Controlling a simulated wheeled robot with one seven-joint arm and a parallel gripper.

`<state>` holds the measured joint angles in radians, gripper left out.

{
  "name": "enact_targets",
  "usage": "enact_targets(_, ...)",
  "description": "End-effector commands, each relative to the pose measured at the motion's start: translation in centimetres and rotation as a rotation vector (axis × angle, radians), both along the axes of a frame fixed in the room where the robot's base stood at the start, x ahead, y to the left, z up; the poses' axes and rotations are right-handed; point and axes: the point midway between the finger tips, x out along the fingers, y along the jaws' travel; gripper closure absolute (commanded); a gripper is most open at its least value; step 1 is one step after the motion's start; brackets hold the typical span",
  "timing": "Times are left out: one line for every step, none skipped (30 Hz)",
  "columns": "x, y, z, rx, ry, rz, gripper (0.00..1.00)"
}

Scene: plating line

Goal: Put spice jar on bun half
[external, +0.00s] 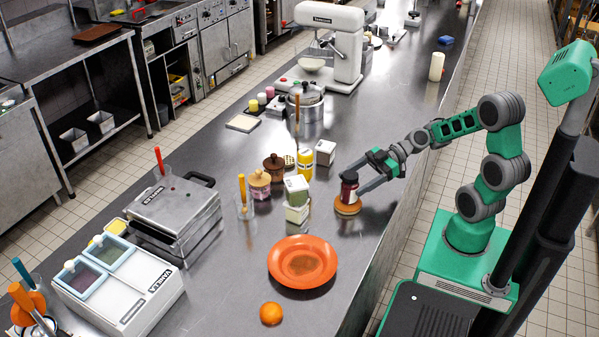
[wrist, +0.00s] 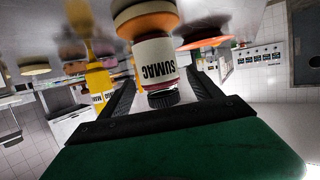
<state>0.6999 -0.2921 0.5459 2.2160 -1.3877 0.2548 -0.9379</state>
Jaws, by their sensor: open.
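The spice jar (external: 349,188), dark with a white label, stands upright on the brown bun half (external: 347,206) on the steel counter. In the wrist view, which is upside down, the jar (wrist: 154,60) shows its SUMAC label and touches the bun half (wrist: 143,20). My gripper (external: 361,178) is open at the jar. In the wrist view its two fingers (wrist: 160,88) lie on either side of the jar, with visible gaps. The jar's far side is hidden.
The counter right of the plate is clear.

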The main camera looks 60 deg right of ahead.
Motion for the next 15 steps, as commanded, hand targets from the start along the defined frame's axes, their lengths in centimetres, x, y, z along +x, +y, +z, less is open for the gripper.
enact_targets(-0.6,-1.3,0.3,-0.001,-0.002,-0.011,0.27)
enact_targets(-1.0,-2.0,0.5,-0.002,-0.001,-0.011,0.27)
enact_targets(-1.5,-2.5,1.7,0.003,0.005,-0.008,0.27)
enact_targets(-1.8,-3.0,2.2,0.005,0.007,-0.008,0.27)
enact_targets(-2.1,-3.3,2.3,0.006,0.007,-0.007,0.27)
enact_targets(-2.5,-3.8,2.5,0.007,0.006,-0.006,0.27)
enact_targets(-2.8,-4.2,2.5,0.005,0.006,-0.006,0.27)
enact_targets(-2.9,-4.5,2.5,0.005,0.005,-0.005,0.27)
enact_targets(-3.2,-4.8,2.5,0.003,0.005,-0.004,0.27)
enact_targets(-3.4,-5.0,2.5,0.003,0.004,-0.004,0.27)
enact_targets(-3.5,-5.1,2.4,0.002,0.003,-0.003,0.27)
enact_targets(-3.6,-5.3,2.4,0.002,0.002,-0.002,0.27)
enact_targets(-3.7,-5.3,2.3,0.002,0.001,-0.001,0.27)
enact_targets(-3.8,-5.4,2.2,0.002,0.001,-0.001,0.27)
enact_targets(-3.8,-5.4,2.1,0.001,0.001,0.001,0.27)
